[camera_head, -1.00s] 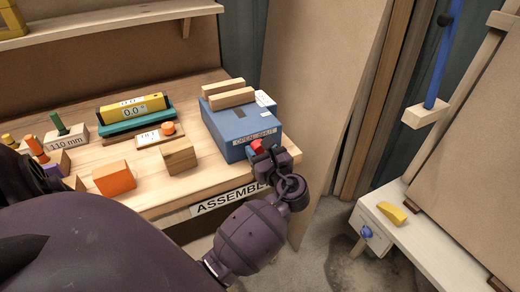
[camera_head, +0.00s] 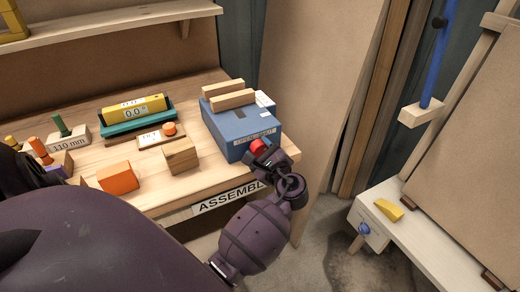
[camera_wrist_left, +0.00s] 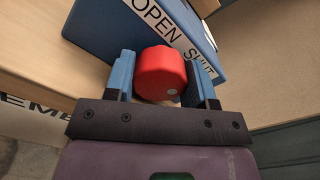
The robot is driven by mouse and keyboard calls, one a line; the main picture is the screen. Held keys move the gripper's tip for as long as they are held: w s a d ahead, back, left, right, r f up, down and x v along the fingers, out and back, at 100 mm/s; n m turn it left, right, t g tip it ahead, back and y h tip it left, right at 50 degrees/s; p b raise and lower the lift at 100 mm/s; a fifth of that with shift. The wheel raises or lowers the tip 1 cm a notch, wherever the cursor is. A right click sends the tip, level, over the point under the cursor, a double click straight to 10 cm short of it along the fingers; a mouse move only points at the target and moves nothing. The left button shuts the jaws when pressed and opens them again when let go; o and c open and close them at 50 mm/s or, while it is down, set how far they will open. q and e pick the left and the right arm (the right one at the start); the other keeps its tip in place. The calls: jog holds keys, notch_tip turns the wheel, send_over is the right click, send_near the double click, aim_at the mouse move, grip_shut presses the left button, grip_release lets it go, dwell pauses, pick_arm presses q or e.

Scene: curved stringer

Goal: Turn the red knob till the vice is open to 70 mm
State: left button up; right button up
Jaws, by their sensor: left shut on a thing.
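The blue vice box (camera_head: 226,126) stands on the right end of the bench, with two wooden jaw bars (camera_head: 229,94) on top, a narrow gap between them. The red knob (camera_head: 257,146) is on its front face, and it also shows in the left wrist view (camera_wrist_left: 160,74) between the blue fingers. My left gripper (camera_head: 263,150) is shut on the knob from the front. My right gripper is not identifiable in these views.
A yellow gauge (camera_head: 135,107) reading about 0.0 sits in a teal holder. An orange block (camera_head: 118,177) and a wooden block (camera_head: 181,155) stand near the front edge. A white side table (camera_head: 410,233) with a yellow piece (camera_head: 388,209) is at right.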

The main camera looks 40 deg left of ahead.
dwell(0.4)
pick_arm(q)
jog(key=o, duration=0.9)
jog(key=shift+o, duration=0.2)
jog(key=v, duration=1.1)
